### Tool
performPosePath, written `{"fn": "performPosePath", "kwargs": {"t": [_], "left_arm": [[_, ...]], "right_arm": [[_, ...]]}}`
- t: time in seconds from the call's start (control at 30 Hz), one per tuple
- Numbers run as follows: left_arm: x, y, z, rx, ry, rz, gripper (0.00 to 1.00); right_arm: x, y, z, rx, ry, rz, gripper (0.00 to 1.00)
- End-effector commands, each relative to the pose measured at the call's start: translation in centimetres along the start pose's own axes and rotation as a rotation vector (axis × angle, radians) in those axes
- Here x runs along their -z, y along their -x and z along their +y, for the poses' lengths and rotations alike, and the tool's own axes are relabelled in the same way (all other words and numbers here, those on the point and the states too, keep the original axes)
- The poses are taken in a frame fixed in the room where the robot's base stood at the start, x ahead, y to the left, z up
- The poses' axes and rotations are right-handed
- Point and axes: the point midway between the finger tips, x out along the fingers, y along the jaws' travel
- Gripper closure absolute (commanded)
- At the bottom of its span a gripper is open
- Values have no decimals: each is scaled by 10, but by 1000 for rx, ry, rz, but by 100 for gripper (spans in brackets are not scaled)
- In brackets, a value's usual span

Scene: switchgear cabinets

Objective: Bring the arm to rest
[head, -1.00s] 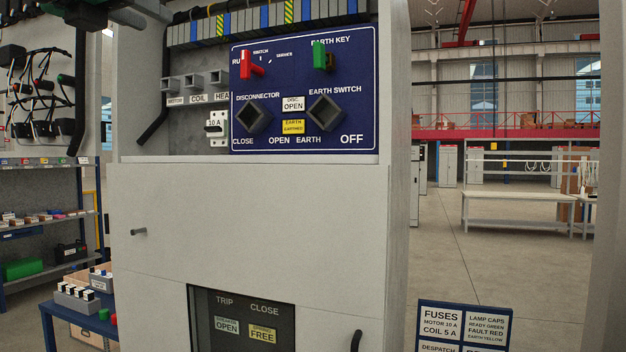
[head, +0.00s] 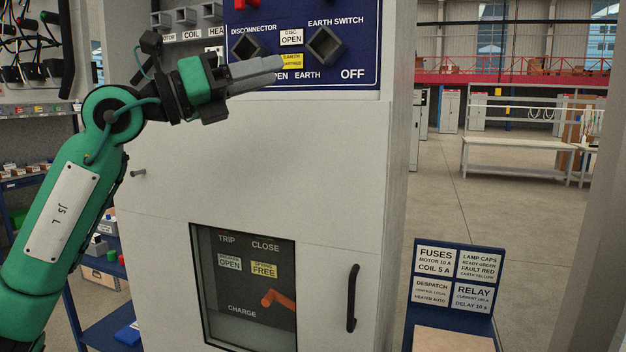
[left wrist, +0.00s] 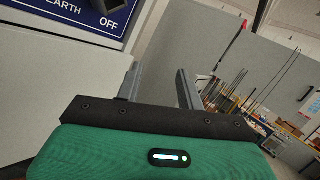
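My left arm, green and black, rises from the lower left in the head view. Its gripper (head: 262,72) points right, in front of the lower edge of the blue switch panel (head: 352,52). The two grey fingers overlap in the head view. In the left wrist view the gripper (left wrist: 158,86) shows its fingers apart with nothing between them, so it is open. I cannot tell how far the fingertips are from the panel. The gripper hides part of the panel's lower left labels. My right gripper is in neither current view.
The grey cabinet (head: 280,150) has a dark window (head: 245,290) with an orange charge lever (head: 280,300) and a black door handle (head: 351,298). A blue label stand (head: 455,285) is at the lower right. Open floor (head: 435,190) lies right of the cabinet.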

Motion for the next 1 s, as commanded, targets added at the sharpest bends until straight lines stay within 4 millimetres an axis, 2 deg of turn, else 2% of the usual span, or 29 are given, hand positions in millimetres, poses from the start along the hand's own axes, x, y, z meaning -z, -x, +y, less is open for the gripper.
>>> {"fn": "performPosePath", "kwargs": {"t": [0.03, 0.1, 0.27, 0.47, 0.67, 0.77, 0.87, 1.0], "left_arm": [[16, 0, 4, 50, 65, -32, 62], [31, 3, 6, 114, 149, -88, 62], [60, 17, 16, 227, 359, -239, 62], [93, 49, 45, 294, 637, -466, 62], [134, 93, 88, 274, 923, -717, 62], [161, 118, 113, 231, 1066, -846, 62], [194, 146, 138, 164, 1205, -978, 62], [250, 186, 167, 33, 1392, -1157, 62]], "right_arm": [[2, 0, -3, 3, -1, 3, 100], [4, 0, -6, 6, -1, 5, 100], [6, 0, -6, 7, 0, 10, 100], [6, 1, -2, 2, 2, 10, 100], [4, 1, 3, -3, 3, 8, 100], [3, 0, 4, -4, 3, 6, 100], [2, 0, 5, -5, 3, 3, 100], [1, 0, 5, -6, 3, 2, 100]]}}
